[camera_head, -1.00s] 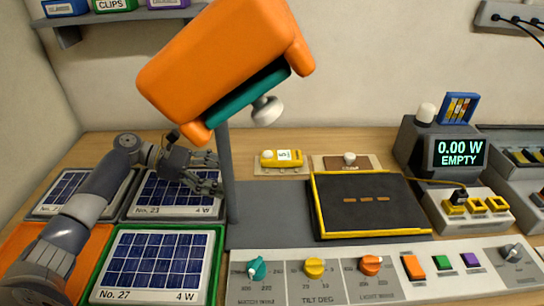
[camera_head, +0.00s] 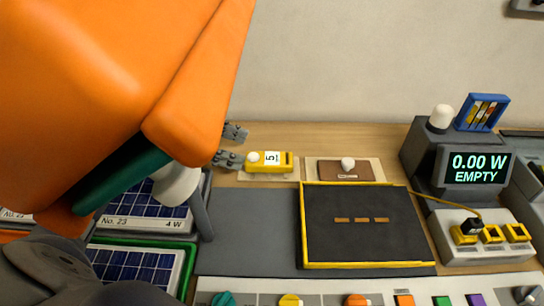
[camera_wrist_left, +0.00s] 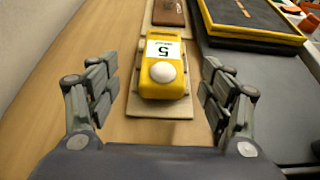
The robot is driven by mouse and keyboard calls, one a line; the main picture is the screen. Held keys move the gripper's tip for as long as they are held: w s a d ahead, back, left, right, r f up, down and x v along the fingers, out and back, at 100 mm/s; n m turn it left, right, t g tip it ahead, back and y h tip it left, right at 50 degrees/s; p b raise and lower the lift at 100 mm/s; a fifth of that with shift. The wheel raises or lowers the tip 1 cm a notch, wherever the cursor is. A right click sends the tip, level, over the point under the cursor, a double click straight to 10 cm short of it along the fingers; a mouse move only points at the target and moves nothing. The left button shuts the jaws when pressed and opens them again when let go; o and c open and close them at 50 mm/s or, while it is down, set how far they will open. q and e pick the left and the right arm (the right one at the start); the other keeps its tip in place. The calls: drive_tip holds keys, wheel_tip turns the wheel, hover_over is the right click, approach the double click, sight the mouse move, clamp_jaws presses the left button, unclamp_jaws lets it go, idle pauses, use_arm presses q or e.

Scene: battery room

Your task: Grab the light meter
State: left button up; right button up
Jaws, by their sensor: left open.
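The light meter (camera_head: 283,165) is a small yellow box with a white dome and a white label reading 5. It lies flat on a pale mat (camera_head: 252,177) on the wooden bench. In the left wrist view the meter (camera_wrist_left: 160,88) lies straight ahead, between the spread fingers. My left gripper (camera_head: 232,146) is open and empty, just left of the meter in the head view; it also shows in the left wrist view (camera_wrist_left: 158,105). The large orange lamp hides much of my left arm. My right gripper does not show.
The orange lamp (camera_head: 90,70) hangs large at the upper left. A brown block with a white knob (camera_head: 346,170) sits right of the meter. A black yellow-edged panel (camera_head: 365,225) lies in front. A display (camera_head: 475,167) reads 0.00 W EMPTY. Solar panels (camera_head: 150,215) lie left.

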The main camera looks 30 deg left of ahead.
sight(270, 158)
use_arm(q)
drive_tip(key=x, duration=0.3)
drive_tip(key=shift+s+d, duration=0.1)
drive_tip(key=shift+d, duration=0.25)
drive_tip(key=shift+d+f+p, duration=0.15)
drive_tip(key=shift+d+p, duration=0.1)
drive_tip(key=shift+p, duration=0.05)
drive_tip(key=p+x, duration=0.1)
drive_tip(key=x, duration=0.3)
drive_tip(key=shift+d, duration=0.2)
drive_tip(key=shift+w+d, duration=0.15)
drive_tip(key=shift+w, duration=0.1)
drive_tip(key=shift+s+f, duration=0.1)
drive_tip(key=c, duration=1.2)
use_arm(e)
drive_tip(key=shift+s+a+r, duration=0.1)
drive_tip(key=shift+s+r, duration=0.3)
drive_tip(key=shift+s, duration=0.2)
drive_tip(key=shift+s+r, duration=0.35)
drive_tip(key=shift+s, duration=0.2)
